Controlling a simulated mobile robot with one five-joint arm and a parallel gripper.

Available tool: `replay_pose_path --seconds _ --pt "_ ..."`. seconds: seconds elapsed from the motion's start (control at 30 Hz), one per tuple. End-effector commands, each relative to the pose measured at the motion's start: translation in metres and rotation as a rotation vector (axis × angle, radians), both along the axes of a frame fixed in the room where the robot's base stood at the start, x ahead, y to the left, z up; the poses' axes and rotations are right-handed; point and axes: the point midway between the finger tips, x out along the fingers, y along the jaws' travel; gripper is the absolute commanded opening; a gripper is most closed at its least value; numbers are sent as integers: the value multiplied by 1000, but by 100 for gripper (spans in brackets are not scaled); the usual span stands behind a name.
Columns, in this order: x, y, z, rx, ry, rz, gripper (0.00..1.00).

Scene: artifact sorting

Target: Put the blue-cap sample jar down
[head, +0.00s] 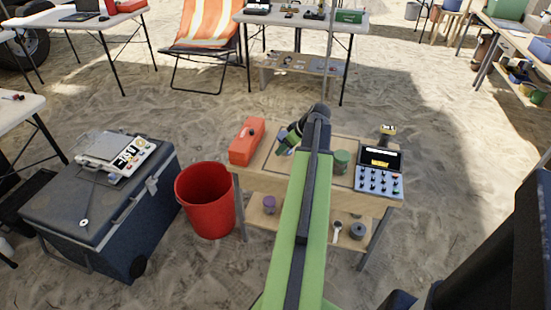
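My green and black arm reaches forward over a small wooden table (246,183). My gripper (284,141) is at the arm's far end, above the table's left part, just right of an orange-red box. It is small and partly hidden by the wrist, so I cannot tell whether it is open or shut. I cannot make out a blue-cap sample jar, in the gripper or on the table. A green jar (341,161) stands on the tabletop right of the arm.
The orange-red box (246,141) and a keypad device (380,173) stand on the tabletop. The lower shelf holds a purple jar (269,204) and a dark round item (357,231). A red bucket (206,200) and a cooler (100,215) with a scale (116,155) stand left.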

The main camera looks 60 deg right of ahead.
Motion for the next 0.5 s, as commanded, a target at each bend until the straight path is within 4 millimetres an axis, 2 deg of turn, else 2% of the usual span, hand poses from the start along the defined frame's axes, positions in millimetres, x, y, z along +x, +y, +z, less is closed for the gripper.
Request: replay_pose_path --seconds 0.13,0.37,0.5 --pt "2 1 -4 1 0 3 3" --pt "-1 -1 -43 0 0 -2 3" --pt "1 1 -39 0 0 2 3"
